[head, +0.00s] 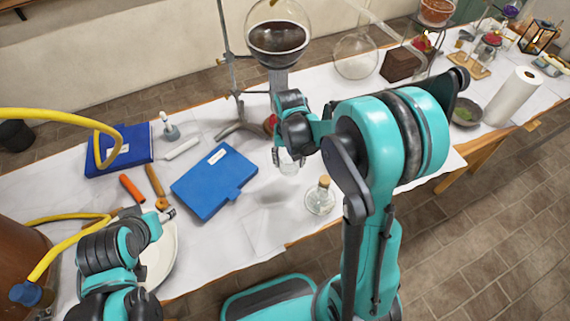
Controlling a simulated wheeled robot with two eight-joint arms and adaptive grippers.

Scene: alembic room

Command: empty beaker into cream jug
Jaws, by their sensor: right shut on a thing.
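My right gripper (283,150) is over the table, left of the big teal arm joint, and is shut on a small clear glass vessel, which looks like the beaker (289,165). The beaker is partly hidden by the fingers, and its contents cannot be made out. I cannot pick out a cream jug in this view; my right arm hides part of the table. My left gripper (167,213) is at the lower left, beside a white plate (166,262); its fingers are too small to tell open from shut.
A corked glass flask (320,198) stands just right of and in front of the beaker. A blue case (214,181) lies to the left. A stand holds a round flask of dark liquid (278,38) behind. A paper roll (513,97) stands at the right.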

